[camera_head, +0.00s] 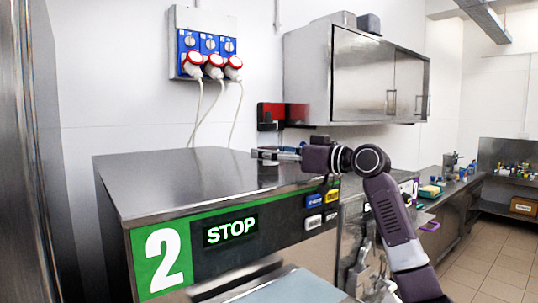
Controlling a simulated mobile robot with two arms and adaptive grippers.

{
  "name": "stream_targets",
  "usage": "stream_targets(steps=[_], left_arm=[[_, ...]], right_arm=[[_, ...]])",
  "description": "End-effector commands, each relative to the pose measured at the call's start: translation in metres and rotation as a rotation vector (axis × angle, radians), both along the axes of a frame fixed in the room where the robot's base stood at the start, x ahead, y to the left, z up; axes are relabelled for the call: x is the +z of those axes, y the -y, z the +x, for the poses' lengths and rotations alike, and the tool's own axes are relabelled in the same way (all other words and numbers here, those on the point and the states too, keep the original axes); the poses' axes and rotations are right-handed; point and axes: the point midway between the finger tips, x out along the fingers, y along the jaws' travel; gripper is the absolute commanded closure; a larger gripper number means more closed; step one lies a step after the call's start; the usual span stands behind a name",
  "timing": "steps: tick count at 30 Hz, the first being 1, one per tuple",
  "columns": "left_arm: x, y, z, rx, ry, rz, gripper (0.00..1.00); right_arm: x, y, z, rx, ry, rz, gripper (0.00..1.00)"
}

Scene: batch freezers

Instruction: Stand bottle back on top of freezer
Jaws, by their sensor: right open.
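The freezer (175,180) with the green number 2 panel and STOP display stands in front of me. Its flat metal top is mostly bare. My right gripper (268,154) reaches in from the right, low over the right part of the top. It is open and points left. I cannot make out a bottle clearly; a small dark shape shows just below the fingers, and I cannot tell if it is a bottle or a reflection. My left gripper is not in view.
Wall sockets with red and white plugs (214,60) hang behind the freezer, cables trailing down. A steel wall cabinet (360,75) is above right. A counter (455,188) with small items runs along the right. The top's left part is free.

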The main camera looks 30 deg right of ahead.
Motion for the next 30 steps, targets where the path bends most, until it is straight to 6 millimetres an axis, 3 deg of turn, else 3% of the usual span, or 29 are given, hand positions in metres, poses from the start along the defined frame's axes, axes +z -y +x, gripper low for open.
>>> stream_targets(steps=[6, 15, 21, 30], left_arm=[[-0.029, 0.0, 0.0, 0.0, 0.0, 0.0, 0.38], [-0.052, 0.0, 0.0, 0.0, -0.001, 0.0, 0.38], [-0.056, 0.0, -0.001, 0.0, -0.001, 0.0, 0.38], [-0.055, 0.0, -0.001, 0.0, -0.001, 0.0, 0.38]], right_arm=[[-0.007, 0.017, -0.042, -0.006, 0.003, -0.004, 0.43], [-0.004, 0.035, -0.094, -0.004, 0.001, -0.002, 0.43], [-0.002, 0.038, -0.107, -0.002, 0.0, -0.002, 0.43], [-0.001, 0.038, -0.107, -0.002, 0.0, -0.001, 0.43]])
